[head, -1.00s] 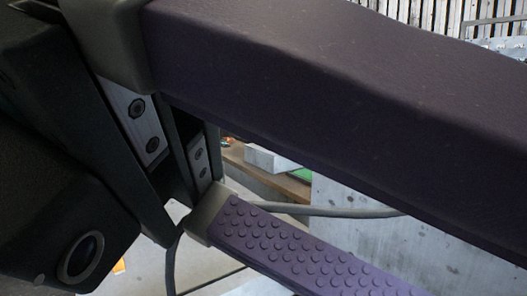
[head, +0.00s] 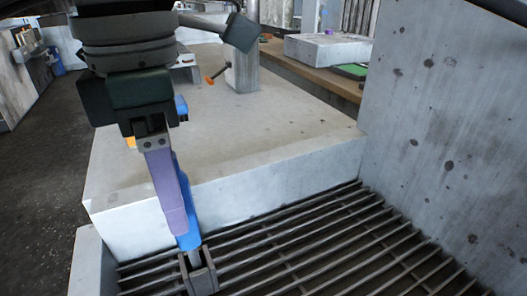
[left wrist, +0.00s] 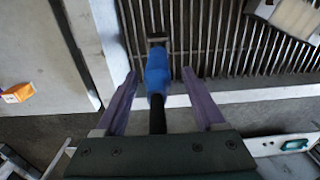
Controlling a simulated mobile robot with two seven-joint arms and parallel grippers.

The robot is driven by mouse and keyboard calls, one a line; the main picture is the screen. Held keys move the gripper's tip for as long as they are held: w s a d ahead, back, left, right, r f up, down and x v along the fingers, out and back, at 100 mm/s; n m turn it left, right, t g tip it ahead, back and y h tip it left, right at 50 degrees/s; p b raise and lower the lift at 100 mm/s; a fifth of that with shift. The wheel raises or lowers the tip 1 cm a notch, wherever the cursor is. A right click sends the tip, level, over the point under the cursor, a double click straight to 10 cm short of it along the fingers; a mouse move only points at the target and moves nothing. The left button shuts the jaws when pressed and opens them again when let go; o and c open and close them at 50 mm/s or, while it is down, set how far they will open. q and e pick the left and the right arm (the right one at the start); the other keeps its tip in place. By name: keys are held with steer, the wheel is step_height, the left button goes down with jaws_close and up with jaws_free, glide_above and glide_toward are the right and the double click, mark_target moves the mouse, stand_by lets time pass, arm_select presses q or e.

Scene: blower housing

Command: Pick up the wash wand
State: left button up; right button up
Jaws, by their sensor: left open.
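The wash wand (head: 188,232) has a blue grip, and its end sits in a grey bracket (head: 203,280) at the grating. In the left wrist view its blue part (left wrist: 157,72) and a black shaft (left wrist: 157,118) lie between my fingers. My left gripper (head: 177,218) reaches down at the wand and is open. In the left wrist view its two purple fingers stand on either side of the wand, with a visible gap on each side. In the head view the near finger hides part of the wand. My right gripper is not in view.
A slatted metal grating (head: 290,245) lies below, beside a pale concrete block (head: 270,150). A tall grey wall (head: 440,130) stands at right. A wooden ledge (head: 310,80) runs behind.

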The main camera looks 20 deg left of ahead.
mark_target(188, 236)
arm_select(q)
step_height(188, 236, down, 3)
steer(key=shift+w+f, duration=0.1)
steer(key=shift+w, duration=0.05)
steer(key=shift+c, duration=0.3)
jaws_close()
stand_by(0.4)
